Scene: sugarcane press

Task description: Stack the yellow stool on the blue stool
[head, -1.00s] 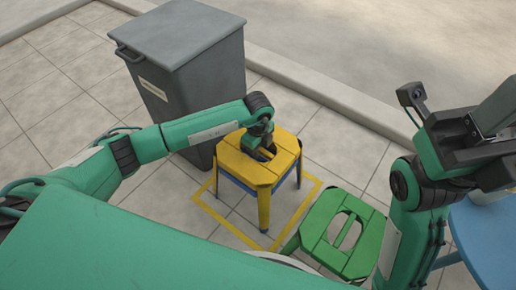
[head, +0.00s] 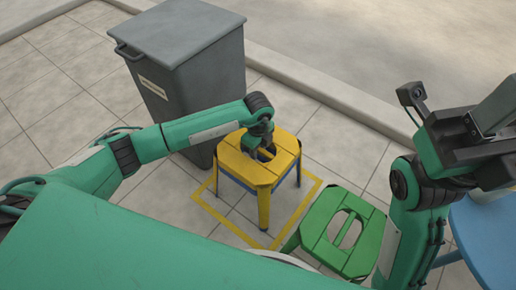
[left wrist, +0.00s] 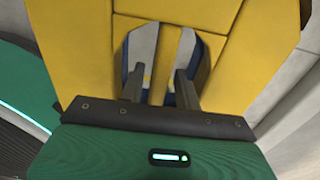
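The yellow stool (head: 262,172) stands upright inside the yellow square outline on the floor. Blue edges of the blue stool (head: 287,183) show just under its seat, so the yellow one sits over it; most of the blue stool is hidden. My left gripper (head: 262,152) is at the slot in the yellow seat. In the left wrist view, its two fingers (left wrist: 160,75) stand apart on either side of the yellow centre bar, with gaps visible, so it looks open. My right arm is at the right; its fingertips are not clearly visible.
A green stool (head: 325,250) stands just right of the outline (head: 222,222). A grey bin (head: 205,85) stands close behind the yellow stool to the left. A blue round table (head: 490,245) is at the right edge. Paving behind the stools is clear.

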